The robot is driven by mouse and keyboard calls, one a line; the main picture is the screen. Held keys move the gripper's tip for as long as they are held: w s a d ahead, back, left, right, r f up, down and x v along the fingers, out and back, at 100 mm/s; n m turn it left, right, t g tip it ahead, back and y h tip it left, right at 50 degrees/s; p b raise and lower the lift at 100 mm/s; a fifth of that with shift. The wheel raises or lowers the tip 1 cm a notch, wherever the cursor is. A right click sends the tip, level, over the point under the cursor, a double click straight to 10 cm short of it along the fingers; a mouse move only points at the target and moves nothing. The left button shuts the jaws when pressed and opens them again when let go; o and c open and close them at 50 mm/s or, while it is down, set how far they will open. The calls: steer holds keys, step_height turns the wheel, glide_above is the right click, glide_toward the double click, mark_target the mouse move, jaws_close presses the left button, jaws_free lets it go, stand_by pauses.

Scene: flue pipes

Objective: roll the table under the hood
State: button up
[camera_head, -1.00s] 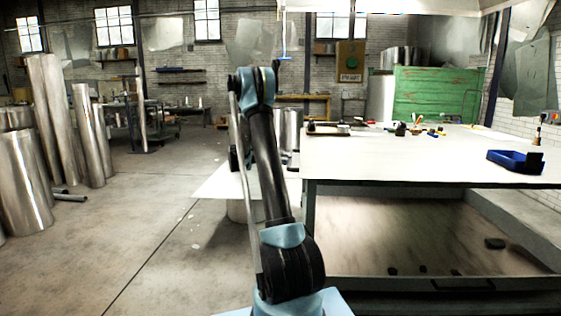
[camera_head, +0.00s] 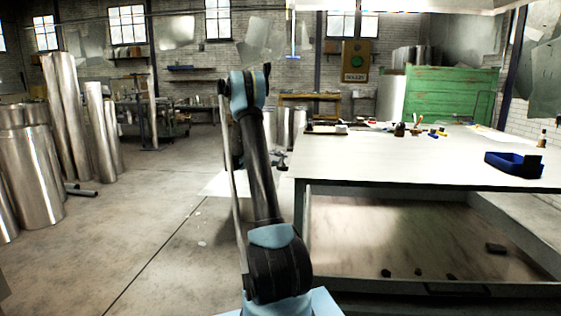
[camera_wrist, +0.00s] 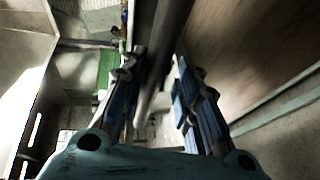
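The table (camera_head: 400,168) has a wide white top, a dark frame and a low brown shelf (camera_head: 400,235) under it; it stands at the right in the head view. The pale lower edge of the hood (camera_head: 400,5) shows at the top of that view. In the wrist view my gripper (camera_wrist: 160,68) has its two blue-and-black fingers spread. A grey bar (camera_wrist: 168,35) runs between them, with gaps visible at both sides. It looks like part of the table's frame, but I cannot tell which part. In the head view my arm mostly hides the gripper, beside the table's left edge.
A blue tray (camera_head: 514,163) and several small tools lie on the table top. Behind stands a green cabinet (camera_head: 450,95). Tall metal pipes (camera_head: 70,115) stand at the left. The concrete floor (camera_head: 150,230) between the pipes and my arm is largely clear.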

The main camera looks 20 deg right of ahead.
steer(key=shift+o, duration=0.8)
steer(key=shift+d+f, duration=0.2)
steer(key=shift+d, duration=0.15)
steer(key=shift+s+d+r, duration=0.1)
steer(key=shift+s+r, duration=0.15)
steer(key=a+r, duration=0.2)
steer(key=a, duration=0.9)
steer(key=shift+w+a, duration=0.4)
steer(key=shift+w, duration=0.05)
